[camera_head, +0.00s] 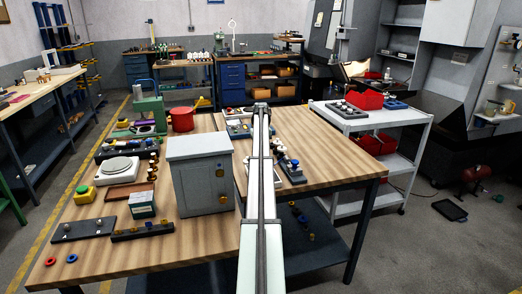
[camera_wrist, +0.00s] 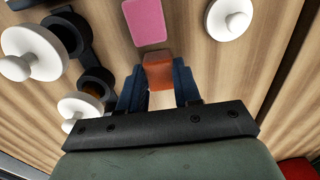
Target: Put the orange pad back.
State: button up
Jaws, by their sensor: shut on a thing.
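In the wrist view, the orange pad (camera_wrist: 158,72) is a small block between the two dark blue fingers of my gripper (camera_wrist: 159,80). The fingers are shut on it, and it sits at their tips. Wood tabletop shows behind it; I cannot tell how high above the table it is held. A flat pink pad (camera_wrist: 145,21) lies just beyond the orange pad. In the head view my arm reaches away over the table, and neither the gripper's fingers nor the orange pad can be made out.
In the wrist view, a black holder with round openings (camera_wrist: 97,80) and white knobs (camera_wrist: 84,112) are at left. Another white knob (camera_wrist: 229,18) is at upper right. In the head view, a grey cabinet (camera_head: 200,180) stands left of my arm. A white cart (camera_head: 372,122) is at right.

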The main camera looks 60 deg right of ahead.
jog(key=shift+f, duration=0.15)
jog(key=o, duration=1)
notch_tip(320, 180, up, 12)
jog(key=shift+r, duration=0.15)
